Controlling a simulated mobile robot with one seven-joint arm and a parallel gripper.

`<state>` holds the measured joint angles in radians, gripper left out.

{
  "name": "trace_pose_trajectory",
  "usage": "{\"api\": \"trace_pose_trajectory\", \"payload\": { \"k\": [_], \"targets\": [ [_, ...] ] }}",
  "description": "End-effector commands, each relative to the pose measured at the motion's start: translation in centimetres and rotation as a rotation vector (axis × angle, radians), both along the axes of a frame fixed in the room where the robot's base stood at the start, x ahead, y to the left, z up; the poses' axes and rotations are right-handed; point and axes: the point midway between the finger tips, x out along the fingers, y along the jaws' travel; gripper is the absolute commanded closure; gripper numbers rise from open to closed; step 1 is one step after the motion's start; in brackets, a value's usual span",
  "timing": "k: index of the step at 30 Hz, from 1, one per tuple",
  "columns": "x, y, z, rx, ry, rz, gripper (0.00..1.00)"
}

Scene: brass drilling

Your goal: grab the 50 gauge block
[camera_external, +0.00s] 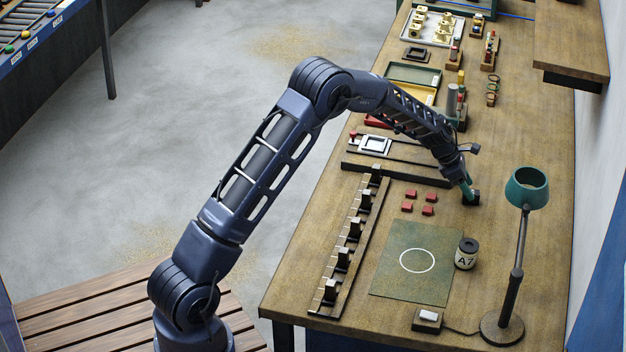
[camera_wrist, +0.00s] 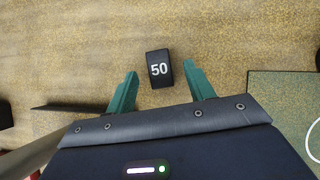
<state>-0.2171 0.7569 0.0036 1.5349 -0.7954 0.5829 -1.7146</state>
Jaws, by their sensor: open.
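The 50 gauge block (camera_wrist: 160,69) is a small black block with a white "50" on its face. In the wrist view it stands on the table just ahead of my fingertips, between their lines. My gripper (camera_wrist: 161,80) has two teal fingers spread apart with nothing between them. In the external view the block (camera_external: 476,197) is a dark shape at the fingertips of my gripper (camera_external: 468,191), partly hidden by them. Whether the fingers touch the block cannot be told.
Several red pieces (camera_external: 428,195) lie left of my gripper. A green mat (camera_external: 400,275) with a white circle, an A7 canister (camera_external: 466,253) and a teal lamp (camera_external: 527,188) stand nearer the camera. A slotted rack (camera_external: 345,240) runs along the left. Bare table surrounds the block.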

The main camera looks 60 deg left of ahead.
Motion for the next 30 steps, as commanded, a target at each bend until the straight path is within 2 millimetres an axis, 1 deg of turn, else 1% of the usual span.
{"api": "trace_pose_trajectory", "payload": {
  "k": [1,3,6,9,14,15,23,30],
  "targets": [
    [0.2,-0.2,-0.8,-0.001,0.002,0.0,0.47],
    [0.6,-0.4,-1.7,-0.001,0.002,0.0,0.47],
    [1.3,-0.8,-2.6,0.0,0.0,0.0,0.47],
    [1.5,-1.0,-3.1,0.0,0.0,0.0,0.47],
    [1.5,-1.0,-3.1,0.0,0.0,0.0,0.47],
    [1.5,-1.0,-3.1,0.0,0.0,0.0,0.49],
    [1.5,-1.0,-3.1,0.0,0.0,0.0,1.0],
    [1.5,-1.0,-3.0,0.001,-0.002,0.0,1.0]
  ]
}}
